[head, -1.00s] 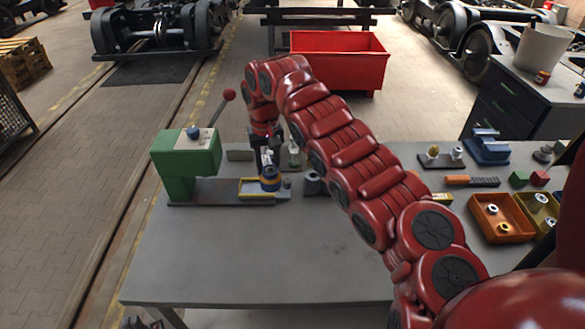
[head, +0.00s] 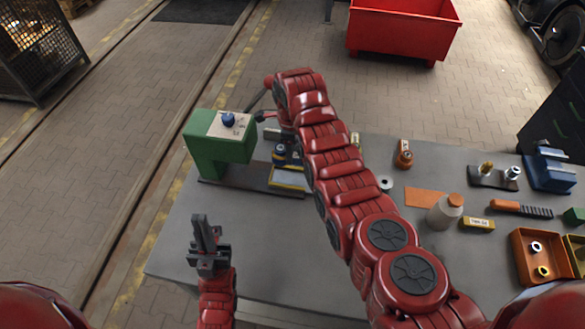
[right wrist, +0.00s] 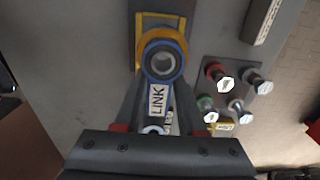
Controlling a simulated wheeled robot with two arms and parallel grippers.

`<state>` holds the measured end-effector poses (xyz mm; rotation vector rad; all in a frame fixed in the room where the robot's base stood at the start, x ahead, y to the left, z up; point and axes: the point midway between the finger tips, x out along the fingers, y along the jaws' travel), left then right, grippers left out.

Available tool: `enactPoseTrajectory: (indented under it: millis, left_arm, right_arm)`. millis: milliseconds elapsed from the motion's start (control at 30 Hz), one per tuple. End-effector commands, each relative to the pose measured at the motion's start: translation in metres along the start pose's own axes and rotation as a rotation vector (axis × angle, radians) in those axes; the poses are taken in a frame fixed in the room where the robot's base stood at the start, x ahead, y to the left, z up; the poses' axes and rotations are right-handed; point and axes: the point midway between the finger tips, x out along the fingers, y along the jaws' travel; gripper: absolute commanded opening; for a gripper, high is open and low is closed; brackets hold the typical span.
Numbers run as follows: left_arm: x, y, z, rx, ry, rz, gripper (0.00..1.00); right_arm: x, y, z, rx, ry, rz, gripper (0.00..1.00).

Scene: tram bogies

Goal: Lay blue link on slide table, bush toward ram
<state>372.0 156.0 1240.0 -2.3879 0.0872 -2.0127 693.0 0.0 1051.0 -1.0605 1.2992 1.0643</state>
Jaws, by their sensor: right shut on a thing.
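The blue link (right wrist: 158,98) has a blue ring end around a metal bush and a white LINK label. My right gripper (right wrist: 152,108) is shut on its body. In the head view the blue link (head: 280,154) shows beside the green press (head: 215,150), with my right gripper mostly hidden by its arm. The yellow-edged slide table (head: 288,179) lies on the press's base. The ring overlaps one end of the slide table in the right wrist view (right wrist: 139,30); whether it touches is unclear. The ram is hidden. My left gripper (head: 207,228) is empty over the bench's front left; its finger gap is unclear.
The press lever with a red knob (head: 270,80) stands near my right wrist. Right of my arm are a white bottle (head: 445,210), an orange-handled tool (head: 520,208), an orange bin (head: 540,255) and a blue fixture (head: 549,170). The front middle of the bench (head: 270,250) is clear.

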Motion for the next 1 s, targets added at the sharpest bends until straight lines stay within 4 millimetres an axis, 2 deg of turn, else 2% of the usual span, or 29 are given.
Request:
enactPoseTrajectory:
  millis: [200,367,533,967,1000]
  left_arm:
    - [-0.015,0.001,0.003,0.0,-0.001,0.0,0.0]
    - [-0.025,0.001,0.004,0.0,0.0,0.0,0.0]
    - [-0.046,0.002,0.008,0.0,-0.001,0.0,0.0]
    - [-0.05,0.003,0.008,0.0,0.0,0.0,0.0]
    - [-0.048,0.002,0.008,0.0,0.0,0.0,0.0]
  right_arm:
    - [0.042,0.001,-0.001,-0.001,0.001,0.004,0.0]
    - [0.058,-0.001,0.0,-0.001,-0.001,-0.001,0.0]
    - [0.087,0.0,-0.001,-0.002,0.0,0.001,0.0]
    - [0.092,-0.001,0.0,-0.003,-0.002,-0.002,0.0]
    - [0.091,-0.001,0.0,-0.003,-0.001,-0.001,0.45]
